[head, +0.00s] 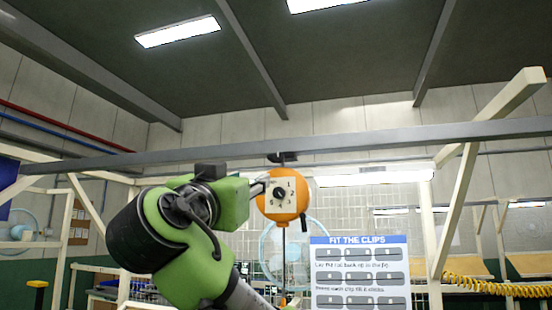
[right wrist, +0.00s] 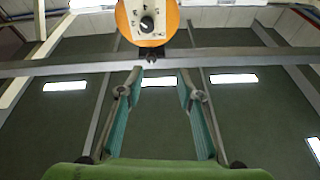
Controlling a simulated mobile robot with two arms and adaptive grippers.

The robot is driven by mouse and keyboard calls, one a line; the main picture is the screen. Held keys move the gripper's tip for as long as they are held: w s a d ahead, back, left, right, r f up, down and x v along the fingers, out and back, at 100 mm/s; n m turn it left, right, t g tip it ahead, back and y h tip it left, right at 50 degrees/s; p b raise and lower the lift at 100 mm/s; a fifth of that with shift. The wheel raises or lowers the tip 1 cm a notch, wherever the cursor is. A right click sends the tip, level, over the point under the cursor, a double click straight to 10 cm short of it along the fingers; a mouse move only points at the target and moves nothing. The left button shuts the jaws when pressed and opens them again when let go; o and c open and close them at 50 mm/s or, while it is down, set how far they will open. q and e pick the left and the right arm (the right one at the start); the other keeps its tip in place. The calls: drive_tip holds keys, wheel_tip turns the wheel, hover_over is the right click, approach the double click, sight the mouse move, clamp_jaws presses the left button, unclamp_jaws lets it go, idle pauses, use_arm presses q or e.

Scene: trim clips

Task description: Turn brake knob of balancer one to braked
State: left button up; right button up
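The orange balancer (head: 291,205) hangs from the overhead beam near the middle of the head view. Its pale front plate (head: 289,187) carries a dark round brake knob (head: 278,193). In the right wrist view the balancer (right wrist: 169,31) is at the top edge, partly cut off, with the black knob (right wrist: 147,24) and its white mark visible. My right gripper (head: 260,188) is just left of the plate in the head view. My left gripper is not in view.
A grey beam (head: 350,139) runs across above the balancer. A sign reading "FIT THE CLIPS" (head: 358,241) stands at lower right, with a pale blue fan (head: 271,262) behind the balancer. A yellow coiled hose (head: 500,287) hangs at far right.

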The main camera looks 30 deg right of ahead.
drive_tip(key=s+r, duration=0.2)
drive_tip(key=m+p, duration=0.1)
drive_tip(key=p, duration=0.7)
approach(278, 158)
drive_tip(key=shift+g+h, duration=0.4)
drive_tip(key=x, duration=0.6)
drive_tip(key=shift+w+r, duration=0.2)
drive_tip(key=shift+w, duration=0.05)
drive_tip(key=shift+w+d+r+p, duration=0.1)
drive_tip(key=shift+w+d+p, duration=0.45)
drive_tip(key=shift+d, duration=0.1)
clamp_jaws()
